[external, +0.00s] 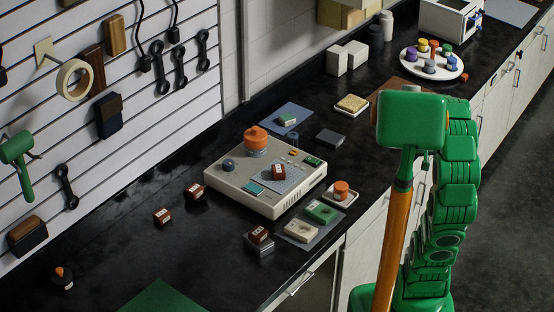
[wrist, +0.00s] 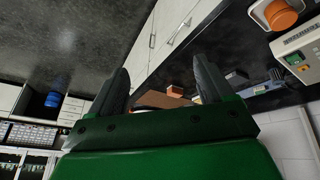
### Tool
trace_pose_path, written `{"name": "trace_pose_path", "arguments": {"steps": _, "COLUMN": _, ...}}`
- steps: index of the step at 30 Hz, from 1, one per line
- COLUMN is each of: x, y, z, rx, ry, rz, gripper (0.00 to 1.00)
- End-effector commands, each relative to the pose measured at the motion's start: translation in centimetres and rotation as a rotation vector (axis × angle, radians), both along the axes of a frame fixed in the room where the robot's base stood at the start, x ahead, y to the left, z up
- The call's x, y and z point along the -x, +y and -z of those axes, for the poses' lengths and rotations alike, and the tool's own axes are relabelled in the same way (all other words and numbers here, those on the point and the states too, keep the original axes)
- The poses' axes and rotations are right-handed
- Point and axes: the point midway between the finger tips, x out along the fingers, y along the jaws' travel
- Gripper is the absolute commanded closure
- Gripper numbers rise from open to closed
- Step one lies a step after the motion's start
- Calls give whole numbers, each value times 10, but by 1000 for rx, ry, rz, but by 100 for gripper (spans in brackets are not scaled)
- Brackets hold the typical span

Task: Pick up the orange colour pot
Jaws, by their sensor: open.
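A round white tray (external: 408,64) at the far end of the counter holds several small coloured pots. One of these looks like an orange pot (external: 434,45), at the tray's back, beside a yellow one; it is small and partly crowded by its neighbours. My gripper (wrist: 163,85) shows two dark fingers spread apart with nothing between them in the wrist view. In the external view my green wrist hides the fingers; it is raised in front of the counter, well short of the round tray.
A cream device (external: 240,193) with an orange-topped knob (external: 256,138) stands mid-counter. An orange piece (external: 341,189) sits on a small white dish beside it. White blocks (external: 346,58) and a white appliance (external: 450,18) stand near the round tray. The dark counter's left end is mostly clear.

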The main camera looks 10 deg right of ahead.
Motion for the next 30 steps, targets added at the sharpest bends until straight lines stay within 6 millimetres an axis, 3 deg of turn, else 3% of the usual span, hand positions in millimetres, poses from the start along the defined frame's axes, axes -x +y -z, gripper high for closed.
{"name": "trace_pose_path", "arguments": {"steps": 6, "x": -76, "y": -50, "z": -6, "rx": 186, "ry": -166, "rz": -93, "gripper": 19}}
{"name": "trace_pose_path", "arguments": {"steps": 10, "x": -117, "y": -65, "z": -6, "rx": 278, "ry": -250, "rz": -197, "gripper": 19}}
{"name": "trace_pose_path", "arguments": {"steps": 14, "x": -155, "y": -66, "z": 0, "rx": 336, "ry": -324, "rz": -325, "gripper": 19}}
{"name": "trace_pose_path", "arguments": {"steps": 22, "x": -211, "y": -32, "z": 32, "rx": 342, "ry": -453, "rz": -646, "gripper": 19}}
{"name": "trace_pose_path", "arguments": {"steps": 26, "x": -221, "y": -2, "z": 59, "rx": 280, "ry": -498, "rz": -811, "gripper": 19}}
{"name": "trace_pose_path", "arguments": {"steps": 30, "x": -216, "y": 36, "z": 91, "rx": 163, "ry": -538, "rz": -981, "gripper": 19}}
